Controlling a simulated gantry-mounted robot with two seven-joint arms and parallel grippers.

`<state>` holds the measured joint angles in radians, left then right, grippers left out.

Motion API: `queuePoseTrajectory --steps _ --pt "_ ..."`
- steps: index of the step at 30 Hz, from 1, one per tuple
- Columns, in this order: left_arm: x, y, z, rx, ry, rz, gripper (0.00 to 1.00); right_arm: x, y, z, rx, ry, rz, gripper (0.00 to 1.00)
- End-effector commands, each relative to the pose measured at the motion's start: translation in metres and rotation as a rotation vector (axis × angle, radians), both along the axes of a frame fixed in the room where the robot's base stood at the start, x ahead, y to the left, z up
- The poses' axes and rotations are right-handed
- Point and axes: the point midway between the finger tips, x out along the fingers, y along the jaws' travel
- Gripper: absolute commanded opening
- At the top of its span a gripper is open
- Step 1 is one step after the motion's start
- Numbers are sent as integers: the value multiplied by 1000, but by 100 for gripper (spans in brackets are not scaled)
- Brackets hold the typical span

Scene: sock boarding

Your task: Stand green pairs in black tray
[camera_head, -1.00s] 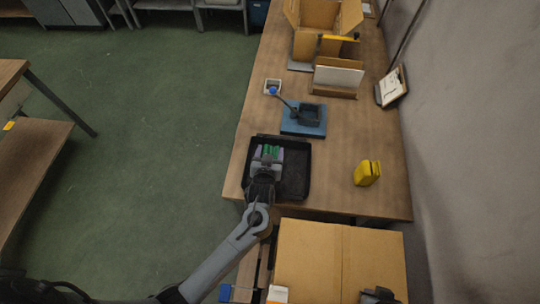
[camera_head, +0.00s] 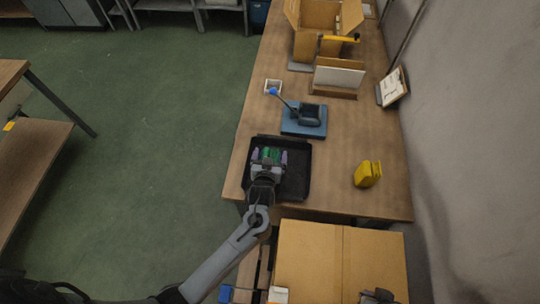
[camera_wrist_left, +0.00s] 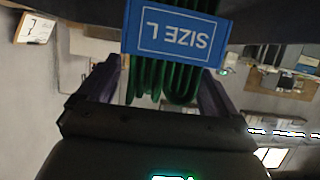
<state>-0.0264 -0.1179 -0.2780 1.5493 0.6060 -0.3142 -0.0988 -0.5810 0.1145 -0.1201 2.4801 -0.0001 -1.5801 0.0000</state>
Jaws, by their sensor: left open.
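The black tray (camera_head: 296,191) lies at the near end of the bench. A green sock pair (camera_head: 271,154) is at the tray's far left, between the spread purple fingers of my left gripper (camera_head: 270,157). In the left wrist view, the green folds (camera_wrist_left: 160,80) carry a blue band (camera_wrist_left: 174,33) reading "SIZE L", upside down. My left gripper is open, with a finger on each side of the pair and visible gaps. The pair's underside and its contact with the tray are hidden. A dark part at the bottom right edge may be my right gripper (camera_head: 378,296); its jaws are unclear.
A yellow object (camera_head: 367,174) stands to the right. A cardboard box (camera_head: 340,262) is close in front. The tray's right side looks clear.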

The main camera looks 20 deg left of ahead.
Motion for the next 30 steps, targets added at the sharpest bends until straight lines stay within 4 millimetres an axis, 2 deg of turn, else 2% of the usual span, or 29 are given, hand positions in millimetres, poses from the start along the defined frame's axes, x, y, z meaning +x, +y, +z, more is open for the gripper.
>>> queuePoseTrajectory --steps 4,8,21,30 --pt "-1 0 4 -1 0 0 92 0 0 2 0 0 0 0" --pt "-14 -4 9 -2 -1 0 92 0 0 4 0 -1 0 0" --pt "-82 -25 39 -2 0 1 92 0 -2 11 -9 -1 6 0" --pt "-105 -32 48 -1 2 -1 92 0 -2 13 -9 -1 6 0"
